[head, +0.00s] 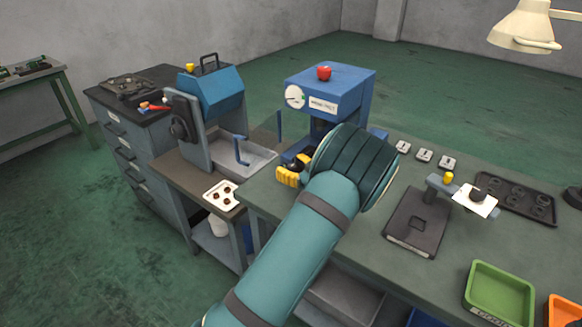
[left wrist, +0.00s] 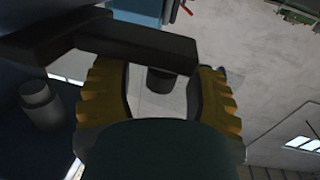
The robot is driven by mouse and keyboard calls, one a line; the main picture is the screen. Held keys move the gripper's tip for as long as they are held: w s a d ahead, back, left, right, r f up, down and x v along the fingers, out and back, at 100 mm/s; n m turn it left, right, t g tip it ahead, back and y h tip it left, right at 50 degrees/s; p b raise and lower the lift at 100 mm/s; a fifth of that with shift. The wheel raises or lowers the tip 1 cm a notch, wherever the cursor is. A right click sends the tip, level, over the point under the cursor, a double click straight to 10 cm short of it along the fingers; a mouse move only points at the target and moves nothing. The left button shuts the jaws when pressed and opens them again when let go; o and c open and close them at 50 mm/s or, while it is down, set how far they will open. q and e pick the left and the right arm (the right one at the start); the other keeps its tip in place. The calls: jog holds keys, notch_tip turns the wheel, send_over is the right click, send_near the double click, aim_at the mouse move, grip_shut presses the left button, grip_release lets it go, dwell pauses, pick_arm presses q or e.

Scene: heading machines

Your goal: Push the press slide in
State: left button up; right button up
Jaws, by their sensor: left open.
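The blue press (head: 350,92) with a red knob on top and a round dial on its front stands on the green-topped bench. My left gripper (head: 291,172), with yellow and black fingers, is open at the low front of the press. My wrist and forearm cover much of the press's lower part, so the slide cannot be made out clearly in the head view. In the left wrist view, my open fingers (left wrist: 163,90) have a dark bar (left wrist: 120,42) across them and a dark round knob (left wrist: 160,80) showing between them. I cannot tell whether they touch. My right gripper is not in view.
Left of the press stands a blue-hooded machine (head: 213,92) with a grey tray. A white holed plate (head: 221,195) lies before it. On the bench are a dark fixture (head: 417,222), a dark tray (head: 517,198) and a green bin (head: 499,292). Floor is clear at left.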

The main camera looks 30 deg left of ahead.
pick_arm(q)
grip_shut()
jog(key=shift+w+f+b, duration=0.1)
jog(key=shift+w+b, duration=0.2)
jog(key=shift+b, duration=0.05)
jog(key=w+b, duration=0.1)
jog(key=w, duration=0.1)
jog(key=w+b, duration=0.1)
jog(key=shift+w+d+b, duration=0.2)
jog(key=shift+w+b, duration=0.15)
jog(key=shift+b, duration=0.05)
jog(key=shift+c, duration=0.6)
grip_release()
jog(key=shift+w, duration=0.1)
jog(key=shift+o, duration=0.6)
jog(key=shift+w+d, duration=0.1)
